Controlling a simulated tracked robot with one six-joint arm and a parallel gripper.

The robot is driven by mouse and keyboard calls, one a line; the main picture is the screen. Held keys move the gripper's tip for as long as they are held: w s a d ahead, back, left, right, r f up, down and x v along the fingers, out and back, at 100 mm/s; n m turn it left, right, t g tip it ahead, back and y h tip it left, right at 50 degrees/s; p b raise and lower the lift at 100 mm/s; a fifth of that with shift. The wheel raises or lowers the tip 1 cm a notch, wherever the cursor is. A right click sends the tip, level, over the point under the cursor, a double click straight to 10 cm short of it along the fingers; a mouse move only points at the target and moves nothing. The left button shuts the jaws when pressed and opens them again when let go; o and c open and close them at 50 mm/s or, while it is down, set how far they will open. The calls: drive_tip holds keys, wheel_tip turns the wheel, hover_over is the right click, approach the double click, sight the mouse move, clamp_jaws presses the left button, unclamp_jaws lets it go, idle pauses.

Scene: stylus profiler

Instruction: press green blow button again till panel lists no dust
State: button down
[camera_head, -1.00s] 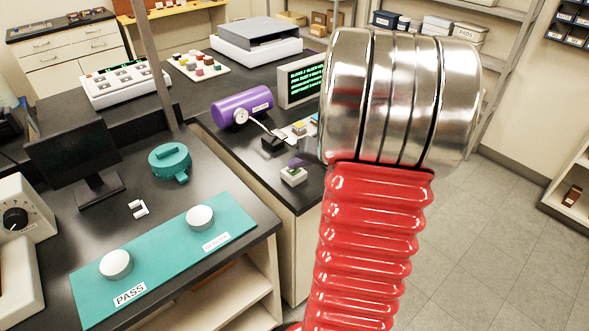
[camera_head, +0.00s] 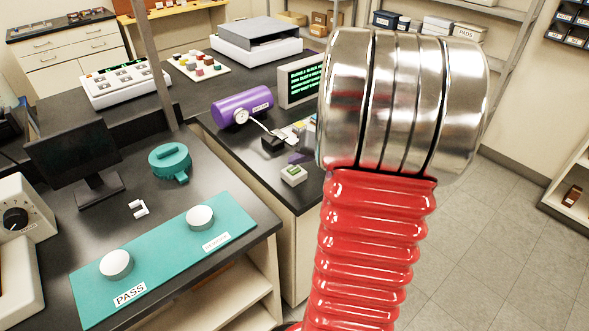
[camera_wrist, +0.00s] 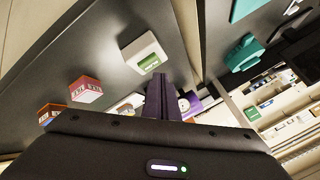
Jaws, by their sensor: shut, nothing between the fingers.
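The small white box with the green button (camera_head: 293,174) sits near the front edge of the black bench. The green button also shows in the wrist view (camera_wrist: 149,62). My gripper (camera_wrist: 160,84) is shut and empty, its purple fingers beside the button box in the wrist view. In the head view a purple fingertip (camera_head: 299,157) shows just above and behind the box, apart from it. The panel (camera_head: 301,80) has a dark screen with several lines of green text, too small to read; my arm covers its right edge.
A purple cylinder with a gauge (camera_head: 241,110) and a black nozzle block (camera_head: 273,142) stand behind the button. A teal mat (camera_head: 160,262) with two white discs lies on the left bench. In the wrist view, a red-and-white block (camera_wrist: 86,90) sits left of the button.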

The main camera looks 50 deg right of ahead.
sight(297, 171)
drive_tip(key=shift+r, duration=2.5)
